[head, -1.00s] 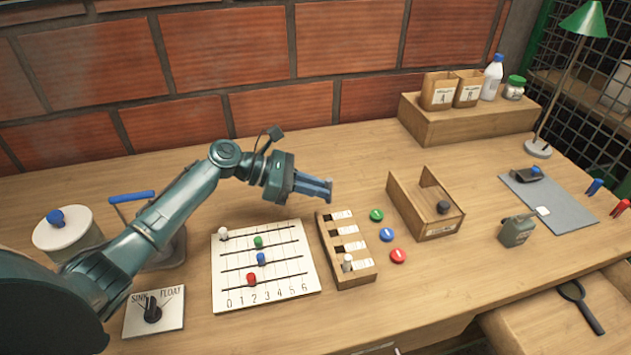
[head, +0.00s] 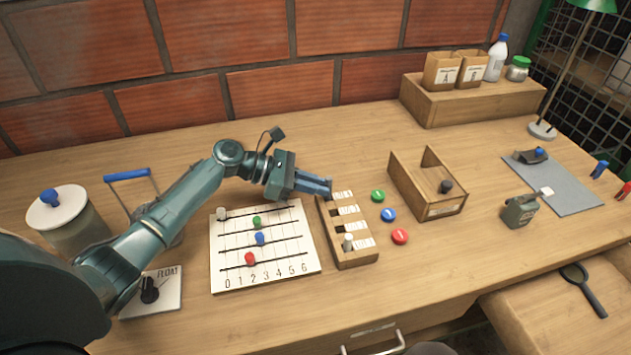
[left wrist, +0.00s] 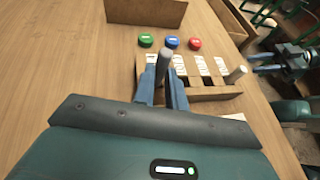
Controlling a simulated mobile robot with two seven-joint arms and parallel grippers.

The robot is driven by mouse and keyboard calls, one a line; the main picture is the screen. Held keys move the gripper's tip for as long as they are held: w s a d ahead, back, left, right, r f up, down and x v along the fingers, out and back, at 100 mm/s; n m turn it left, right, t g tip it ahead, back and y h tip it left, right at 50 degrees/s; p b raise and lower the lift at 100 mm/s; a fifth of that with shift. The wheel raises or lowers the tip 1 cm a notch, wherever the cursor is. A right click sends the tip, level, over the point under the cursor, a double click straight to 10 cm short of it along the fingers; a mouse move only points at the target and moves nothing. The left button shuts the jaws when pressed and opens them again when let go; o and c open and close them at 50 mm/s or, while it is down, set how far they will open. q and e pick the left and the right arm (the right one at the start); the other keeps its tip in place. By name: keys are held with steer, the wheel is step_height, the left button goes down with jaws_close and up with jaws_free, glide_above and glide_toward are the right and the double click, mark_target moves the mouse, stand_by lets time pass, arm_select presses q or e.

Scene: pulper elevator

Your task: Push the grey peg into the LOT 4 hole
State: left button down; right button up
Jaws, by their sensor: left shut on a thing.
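My left gripper (head: 328,187) is at the far end of the wooden rack (head: 354,262), which has a row of dark holes with white labels. In the left wrist view, its blue fingers (left wrist: 163,94) are shut on a grey peg (left wrist: 164,66), whose top sticks out beyond them. The peg is over or at the leftmost hole of the rack in that view; its lower end is hidden, so I cannot tell whether it is in the hole. Another pale peg (head: 348,242) stands upright at the rack's near end. The label lettering is too small to read.
A white slider board (head: 265,282) lies left of the rack. Green (head: 378,196), blue (head: 388,215) and red (head: 400,236) discs lie to its right. An open wooden box (head: 420,198) stands beyond them. A dial plate (head: 165,290) is at the front left.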

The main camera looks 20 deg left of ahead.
arm_select(q)
steer(key=shift+f, duration=0.15)
